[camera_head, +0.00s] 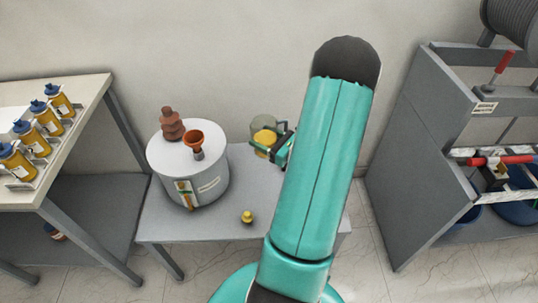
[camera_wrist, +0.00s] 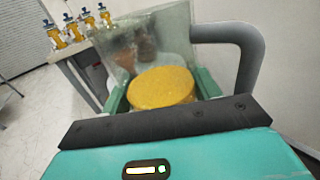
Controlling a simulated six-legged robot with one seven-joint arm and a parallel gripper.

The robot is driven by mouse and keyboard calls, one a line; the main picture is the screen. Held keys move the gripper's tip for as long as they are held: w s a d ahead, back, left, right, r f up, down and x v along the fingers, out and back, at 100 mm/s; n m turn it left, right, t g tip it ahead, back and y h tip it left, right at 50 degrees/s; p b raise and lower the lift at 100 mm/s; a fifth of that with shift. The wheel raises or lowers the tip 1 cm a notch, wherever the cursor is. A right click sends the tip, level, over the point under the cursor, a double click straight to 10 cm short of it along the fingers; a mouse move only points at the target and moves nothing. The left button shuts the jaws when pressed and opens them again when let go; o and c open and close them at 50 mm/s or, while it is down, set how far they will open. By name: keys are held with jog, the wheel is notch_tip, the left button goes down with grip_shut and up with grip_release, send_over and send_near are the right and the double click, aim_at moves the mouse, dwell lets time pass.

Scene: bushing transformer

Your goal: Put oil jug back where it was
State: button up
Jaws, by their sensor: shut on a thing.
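The oil jug (camera_head: 263,123) is a translucent container with yellow oil in it, at the back of the low grey table (camera_head: 215,228) in the head view. My gripper (camera_head: 279,149) is shut on it from the right. In the wrist view the jug (camera_wrist: 126,45) fills the middle, with its yellow content (camera_wrist: 162,86) between the teal fingers of my gripper (camera_wrist: 162,95). A thick grey curved part beside it looks like a handle. I cannot tell whether the jug's base touches the table. My arm hides part of the table's right side.
A grey cylindrical transformer (camera_head: 209,185) stands left of the jug, with a brown bushing (camera_head: 171,127) and an orange funnel (camera_head: 195,139) on top. A small yellow cap (camera_head: 247,216) lies in front. Several yellow bottles (camera_head: 46,118) stand on the left bench. A grey rack (camera_head: 420,150) is at right.

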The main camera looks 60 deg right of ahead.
jog(key=shift+w+f, duration=0.15)
jog(key=shift+w, duration=0.05)
jog(key=w+a+f, duration=0.4)
jog(key=w+a, duration=0.3)
jog(key=a, duration=0.5)
jog(key=w+a+f, duration=0.4)
jog(key=w+a, duration=0.4)
jog(key=a, duration=0.5)
jog(key=w+a+f, duration=0.5)
jog(key=w+a, duration=0.2)
jog(key=a, duration=0.6)
jog(key=shift+w, duration=0.25)
jog(key=shift+a+f, duration=0.1)
jog(key=shift+a, duration=0.1)
